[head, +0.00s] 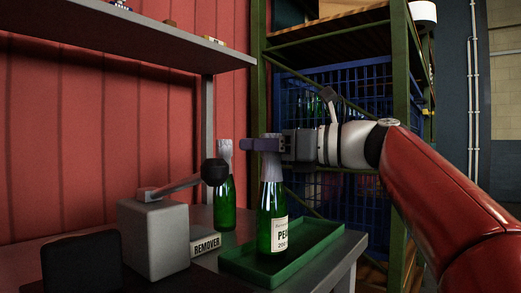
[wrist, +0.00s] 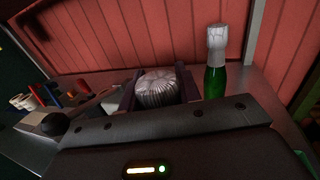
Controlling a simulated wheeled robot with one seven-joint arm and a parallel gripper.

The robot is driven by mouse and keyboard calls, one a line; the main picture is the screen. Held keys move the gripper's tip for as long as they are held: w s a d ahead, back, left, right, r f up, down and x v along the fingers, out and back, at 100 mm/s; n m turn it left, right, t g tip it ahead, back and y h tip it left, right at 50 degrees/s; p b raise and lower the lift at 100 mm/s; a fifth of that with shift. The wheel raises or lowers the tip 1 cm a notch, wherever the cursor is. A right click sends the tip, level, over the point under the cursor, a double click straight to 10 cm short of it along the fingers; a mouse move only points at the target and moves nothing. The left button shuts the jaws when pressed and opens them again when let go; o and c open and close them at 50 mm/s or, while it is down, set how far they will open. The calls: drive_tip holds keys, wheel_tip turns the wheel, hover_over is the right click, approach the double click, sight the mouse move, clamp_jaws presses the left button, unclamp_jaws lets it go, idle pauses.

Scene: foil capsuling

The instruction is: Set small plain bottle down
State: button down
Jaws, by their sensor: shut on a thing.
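My gripper (head: 262,145) is shut around the foil-covered neck of a green bottle (head: 271,210) with a white label. This bottle is upright, and its base is at the floor of the green tray (head: 318,245); I cannot tell whether it touches. In the wrist view its silver foil top (wrist: 158,88) sits between the jaws (wrist: 157,92). A second green bottle (head: 226,205) with a pale foil top stands upright behind and left of the tray, apart from the jaws. It also shows in the wrist view (wrist: 215,78). I see no label on it.
A grey box with a black-knobbed lever (head: 155,238) stands left of the tray, beside a sign reading REMOVER (head: 206,244). A grey shelf (head: 150,42) hangs above. A green-framed rack with a blue crate (head: 350,95) is behind. The tray's right part is clear.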

drive_tip(key=shift+f, duration=0.1)
drive_tip(key=c, duration=1)
unclamp_jaws()
drive_tip(key=shift+d, duration=0.1)
drive_tip(key=v, duration=1.2)
